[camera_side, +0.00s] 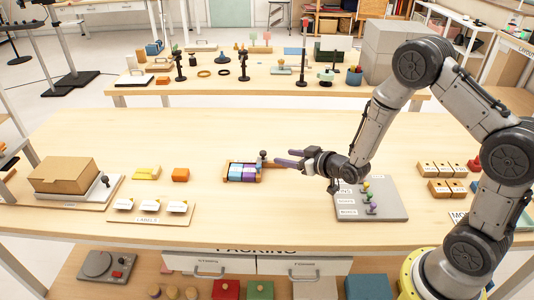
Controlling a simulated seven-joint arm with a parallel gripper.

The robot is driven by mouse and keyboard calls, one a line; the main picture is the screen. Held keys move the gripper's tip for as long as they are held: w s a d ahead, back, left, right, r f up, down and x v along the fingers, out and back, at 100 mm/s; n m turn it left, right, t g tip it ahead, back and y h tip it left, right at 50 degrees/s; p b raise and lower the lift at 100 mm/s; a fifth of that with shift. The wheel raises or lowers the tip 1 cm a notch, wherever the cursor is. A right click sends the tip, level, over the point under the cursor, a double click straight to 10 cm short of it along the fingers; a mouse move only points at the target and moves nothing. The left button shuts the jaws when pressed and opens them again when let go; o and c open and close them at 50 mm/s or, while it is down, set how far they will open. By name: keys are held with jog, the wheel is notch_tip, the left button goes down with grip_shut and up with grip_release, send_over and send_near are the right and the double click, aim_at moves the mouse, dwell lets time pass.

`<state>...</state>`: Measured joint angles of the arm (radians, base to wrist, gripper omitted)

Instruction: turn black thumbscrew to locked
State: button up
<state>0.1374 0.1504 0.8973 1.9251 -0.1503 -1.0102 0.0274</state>
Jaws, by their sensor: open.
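A small black knob (263,155), which looks like the black thumbscrew, stands at the right end of a wooden holder (226,178) on the table. The holder contains blue and purple blocks (243,173). My gripper (283,158) is open and empty, with its purple-grey fingers pointing left toward the knob. The fingertips are just right of the knob, and I cannot tell whether they touch it. Its locked or unlocked position is too small to read.
A grey board (390,208) with coloured knobs lies under my forearm. An orange block (180,175), a yellow piece (146,173) and a label rack (150,217) are to the left. A cardboard box (65,175) sits farther left, beside another black knob (104,181). Behind the holder the table is clear.

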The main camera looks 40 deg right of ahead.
aim_at(264, 152)
jog(key=x, duration=1)
grip_shut()
